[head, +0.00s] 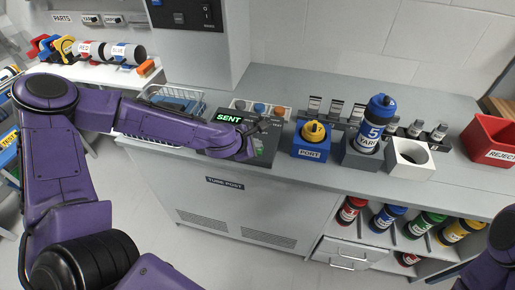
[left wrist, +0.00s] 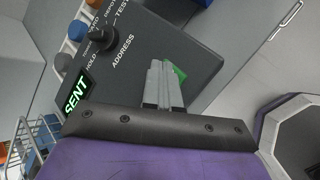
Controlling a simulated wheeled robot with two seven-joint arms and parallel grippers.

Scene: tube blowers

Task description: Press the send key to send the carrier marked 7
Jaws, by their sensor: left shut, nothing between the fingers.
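The dark control panel (left wrist: 185,40) has a display reading SENT (head: 229,117), also readable in the left wrist view (left wrist: 76,95). A green key (left wrist: 179,73) shows partly behind my left gripper's fingers (left wrist: 165,85), which are shut and empty. In the head view my left gripper (head: 262,128) is over the panel. Whether the fingertips touch the key I cannot tell. A yellow-capped carrier (head: 314,131) sits deep in the blue PORT block (head: 310,154); its number is hidden. I cannot make out a 7 on any carrier. My right gripper is out of view.
A wire basket (head: 170,98) stands left of the panel. Several carriers lie on the shelf below.

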